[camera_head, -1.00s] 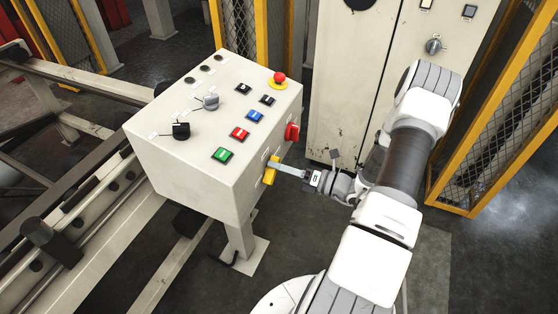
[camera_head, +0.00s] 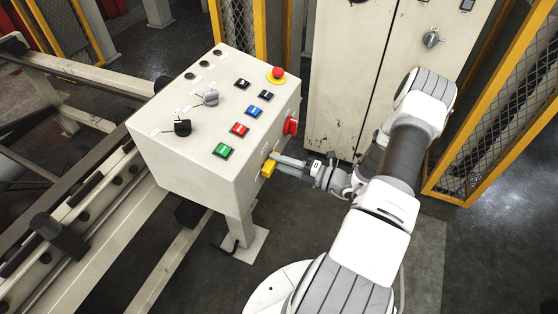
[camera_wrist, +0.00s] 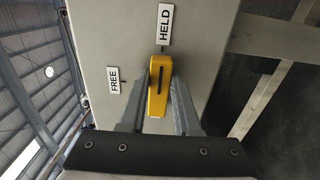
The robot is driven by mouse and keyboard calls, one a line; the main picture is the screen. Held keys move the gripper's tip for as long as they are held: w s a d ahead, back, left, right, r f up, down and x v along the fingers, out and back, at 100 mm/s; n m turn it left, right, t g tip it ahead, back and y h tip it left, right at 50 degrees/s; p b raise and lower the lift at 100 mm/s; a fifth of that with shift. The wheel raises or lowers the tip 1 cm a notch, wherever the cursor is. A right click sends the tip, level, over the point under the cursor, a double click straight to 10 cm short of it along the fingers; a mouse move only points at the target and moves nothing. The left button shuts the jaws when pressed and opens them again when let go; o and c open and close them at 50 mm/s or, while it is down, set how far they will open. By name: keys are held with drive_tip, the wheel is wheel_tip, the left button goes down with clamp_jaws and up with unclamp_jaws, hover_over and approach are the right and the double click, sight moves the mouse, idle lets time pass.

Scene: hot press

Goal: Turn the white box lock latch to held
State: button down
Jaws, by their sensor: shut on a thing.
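The white box (camera_head: 220,130) is a control box on a post. Its lock latch (camera_head: 269,168) is a yellow handle on the side face towards my arm. In the wrist view the yellow latch (camera_wrist: 160,88) lies lengthwise up the picture, its far end just below the HELD label (camera_wrist: 165,23). The FREE label (camera_wrist: 114,80) is to its left. My gripper (camera_head: 279,162) is shut on the latch, one finger along each side; the wrist view also shows the gripper (camera_wrist: 160,100). The fingers hide little of the latch.
A red knob (camera_head: 291,126) sits on the same face, above and right of the latch. Buttons, switches and a red emergency stop (camera_head: 278,73) are on the sloped top. A cabinet (camera_head: 345,90) stands behind; a yellow-framed mesh fence (camera_head: 500,110) is at the right.

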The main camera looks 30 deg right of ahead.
idle(0.4)
drive_tip(key=c, duration=0.6)
unclamp_jaws()
drive_tip(key=b+v, duration=0.1)
drive_tip(key=v, duration=1.6)
drive_tip(key=shift+s+d, duration=0.15)
drive_tip(key=shift+s, duration=0.05)
